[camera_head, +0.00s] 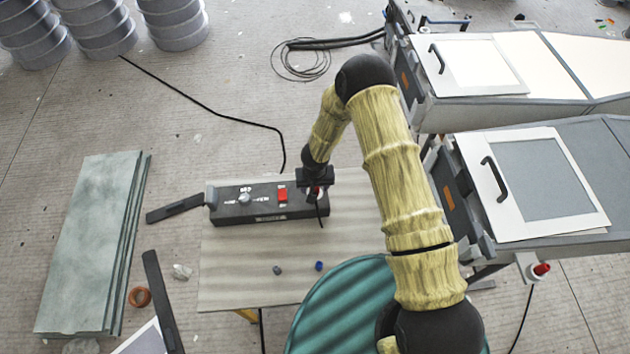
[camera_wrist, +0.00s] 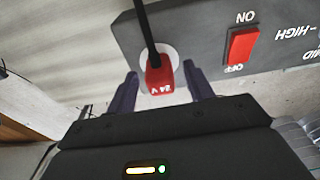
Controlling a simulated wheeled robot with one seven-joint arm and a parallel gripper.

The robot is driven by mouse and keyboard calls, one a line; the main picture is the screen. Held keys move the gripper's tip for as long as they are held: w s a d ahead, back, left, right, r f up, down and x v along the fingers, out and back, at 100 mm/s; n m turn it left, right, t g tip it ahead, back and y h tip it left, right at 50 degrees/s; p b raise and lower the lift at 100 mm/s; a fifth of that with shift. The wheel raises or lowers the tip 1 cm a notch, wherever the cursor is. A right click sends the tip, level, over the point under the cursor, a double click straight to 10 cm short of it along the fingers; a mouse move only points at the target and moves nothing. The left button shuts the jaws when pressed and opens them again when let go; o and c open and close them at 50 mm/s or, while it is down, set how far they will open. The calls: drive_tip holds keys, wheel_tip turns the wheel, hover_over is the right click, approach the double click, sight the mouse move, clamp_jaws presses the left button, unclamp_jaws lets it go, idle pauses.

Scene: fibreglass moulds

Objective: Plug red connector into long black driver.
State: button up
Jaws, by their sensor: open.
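The long black driver (camera_head: 262,208) lies on the table, with a red ON/OFF switch (camera_head: 282,193) and a grey knob (camera_head: 244,197) on its face. The driver (camera_wrist: 205,20) fills the top right of the wrist view. The red connector (camera_wrist: 160,78), marked 24 V and with a black cable, lies between my open fingers and over a pale round spot at the driver's end. I cannot tell whether it is seated. My gripper (camera_wrist: 162,88) is open around it, with a finger on each side. In the head view my gripper (camera_head: 316,190) is at the driver's right end.
The table (camera_head: 225,275) has two small knobs (camera_head: 319,266) near its front. A teal round object (camera_head: 345,305) stands at the table's front right. Grey-green boards (camera_head: 90,240) are at left. Machines with white lids (camera_head: 545,185) stand at right. The table's front left is mostly clear.

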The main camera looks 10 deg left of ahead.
wheel_tip(320, 180, up, 17)
drive_tip(key=s+p, duration=0.2)
drive_tip(key=shift+d, duration=0.25)
drive_tip(key=shift+r, duration=0.1)
idle(0.4)
drive_tip(key=w+d+r+t+y, duration=0.2)
drive_tip(key=w+d+r+t, duration=0.15)
drive_tip(key=d+r, duration=0.65)
drive_tip(key=s+d+r+m+g+h, duration=0.1)
drive_tip(key=s+d+r, duration=0.3)
drive_tip(key=s+d, duration=0.2)
drive_tip(key=s+d+r+m+g+h, duration=0.1)
drive_tip(key=s+d+r+m, duration=0.1)
drive_tip(key=s+d+r, duration=0.3)
drive_tip(key=s+d, duration=0.2)
drive_tip(key=s, duration=0.2)
drive_tip(key=shift+s+b, duration=0.15)
drive_tip(key=shift+b, duration=0.2)
